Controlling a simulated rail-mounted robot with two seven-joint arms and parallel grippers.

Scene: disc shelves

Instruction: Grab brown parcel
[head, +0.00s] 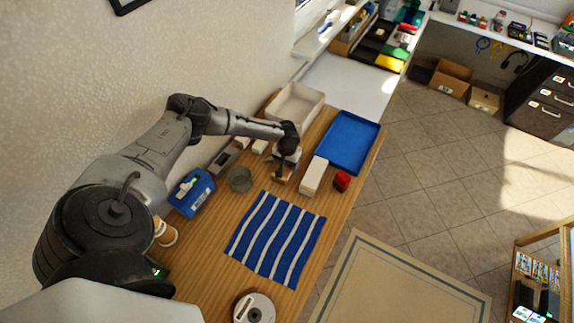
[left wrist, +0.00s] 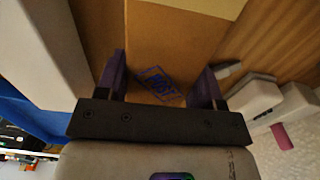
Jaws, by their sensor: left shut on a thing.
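The brown parcel (left wrist: 170,40) is a cardboard box with a blue stamp on its face. It fills the space between the two fingers of my left gripper (left wrist: 158,78) in the left wrist view. In the head view my left gripper (head: 285,168) points down at the back half of the wooden table and is shut on the parcel, which is mostly hidden under it. I cannot tell whether the parcel touches the table. My right gripper is not in view.
A long white box (head: 314,176) and a red block (head: 342,181) stand right of the gripper. A blue tray (head: 350,140) and a white tray (head: 318,97) lie behind. A glass (head: 240,179) and blue caddy (head: 191,194) stand left. A striped cloth (head: 275,238) lies in front.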

